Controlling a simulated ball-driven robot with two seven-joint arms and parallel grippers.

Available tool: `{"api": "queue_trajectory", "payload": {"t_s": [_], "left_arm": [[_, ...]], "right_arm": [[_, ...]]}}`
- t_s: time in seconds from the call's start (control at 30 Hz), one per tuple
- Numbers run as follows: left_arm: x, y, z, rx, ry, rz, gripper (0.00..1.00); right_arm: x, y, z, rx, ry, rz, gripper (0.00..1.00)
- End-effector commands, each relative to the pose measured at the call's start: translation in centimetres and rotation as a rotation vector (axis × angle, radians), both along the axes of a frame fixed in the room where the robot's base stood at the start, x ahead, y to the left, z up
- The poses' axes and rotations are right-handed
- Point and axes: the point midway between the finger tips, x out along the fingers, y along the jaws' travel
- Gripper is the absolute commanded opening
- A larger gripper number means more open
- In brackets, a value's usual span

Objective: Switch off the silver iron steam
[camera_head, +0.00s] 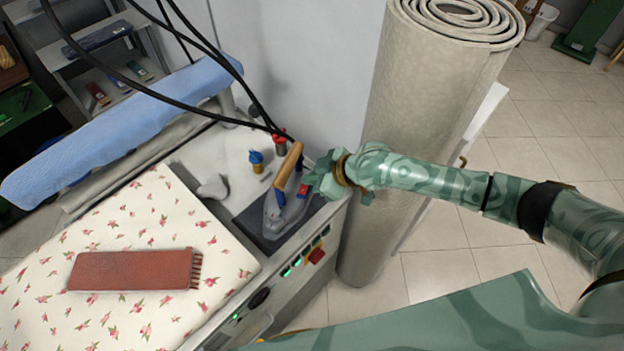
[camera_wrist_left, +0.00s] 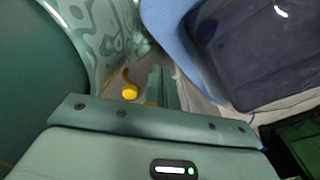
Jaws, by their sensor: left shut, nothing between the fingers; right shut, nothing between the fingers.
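The silver iron (camera_head: 273,214) with a wooden handle (camera_head: 289,164) rests on a dark pad (camera_head: 259,240) at the right end of the ironing table. A small red part (camera_head: 303,189) shows beside it. My right gripper (camera_head: 313,181) is shut and empty, just right of the iron's handle; I cannot tell whether it touches the iron. The table's front panel has lit green switches (camera_head: 297,260) and a red switch (camera_head: 317,256) below the iron. My left gripper (camera_wrist_left: 162,88) is shut and empty in the left wrist view, away from the iron.
A red-brown brush (camera_head: 135,270) lies on the flowered cover (camera_head: 145,215). Blue and red-capped valves (camera_head: 256,160) stand behind the iron. A light blue padded arm (camera_head: 120,125) and black hoses cross the back. A rolled carpet (camera_head: 410,130) stands close behind my right arm.

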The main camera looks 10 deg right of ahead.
Motion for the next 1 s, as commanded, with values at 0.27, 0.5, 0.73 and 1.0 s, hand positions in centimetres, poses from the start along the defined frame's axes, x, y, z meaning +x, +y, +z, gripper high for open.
{"api": "queue_trajectory", "payload": {"t_s": [0.27,0.5,0.73,1.0], "left_arm": [[0.0,0.0,-0.1,0.000,0.000,0.000,0.00],[0.0,0.0,-0.2,0.000,0.001,0.000,0.00],[0.0,0.0,-0.1,0.000,0.001,0.000,0.00],[0.1,0.0,1.0,0.000,-0.003,0.000,0.00]], "right_arm": [[0.0,0.0,-0.3,0.001,-0.001,0.000,0.00],[0.2,-0.1,-0.8,0.001,0.001,0.000,0.00],[0.1,-0.1,-0.8,-0.001,0.002,0.001,0.00],[-0.8,0.4,-0.5,-0.001,0.005,0.002,0.00]]}}
